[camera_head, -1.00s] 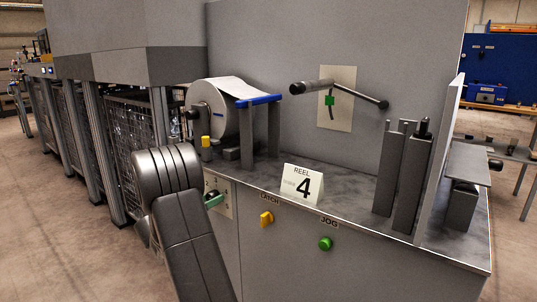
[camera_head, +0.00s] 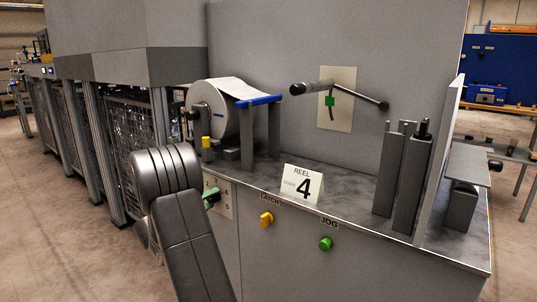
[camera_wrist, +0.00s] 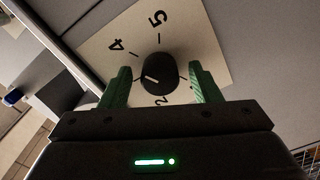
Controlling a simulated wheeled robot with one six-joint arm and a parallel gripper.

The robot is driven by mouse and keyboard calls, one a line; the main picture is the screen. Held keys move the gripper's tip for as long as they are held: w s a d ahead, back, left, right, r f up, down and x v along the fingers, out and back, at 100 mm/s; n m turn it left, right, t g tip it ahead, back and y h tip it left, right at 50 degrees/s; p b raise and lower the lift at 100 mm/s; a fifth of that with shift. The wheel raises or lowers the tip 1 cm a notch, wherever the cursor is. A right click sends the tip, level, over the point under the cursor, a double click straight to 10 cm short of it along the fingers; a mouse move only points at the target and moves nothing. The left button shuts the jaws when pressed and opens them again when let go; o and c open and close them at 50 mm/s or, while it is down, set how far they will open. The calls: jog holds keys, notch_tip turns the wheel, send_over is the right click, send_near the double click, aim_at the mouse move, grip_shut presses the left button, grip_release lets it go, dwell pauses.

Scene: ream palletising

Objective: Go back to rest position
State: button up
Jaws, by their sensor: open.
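My gripper (camera_wrist: 161,68) is open in the wrist view, with its two green fingers on either side of a black rotary knob (camera_wrist: 160,76). There is a gap between the knob and each finger. The knob has a white pointer line and sits on a pale dial plate (camera_wrist: 205,40) with printed numbers, of which 4, 5 and 2 show. In the head view a green part of my gripper (camera_head: 211,197) shows in front of the dial plate (camera_head: 226,203) on the machine's front. My arm hides most of the gripper there.
The grey machine bench (camera_head: 345,192) carries a paper reel (camera_head: 221,112), a "REEL 4" sign (camera_head: 302,185) and upright posts (camera_head: 412,180). A yellow latch knob (camera_head: 267,219) and green jog button (camera_head: 326,243) are on its front. The floor (camera_head: 60,240) at left is clear.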

jog(key=n, duration=0.6)
jog(key=shift+r+p, duration=0.15)
jog(key=shift+p, duration=0.15)
jog(key=shift+n+p, duration=2.1)
jog(key=shift+n, duration=0.2)
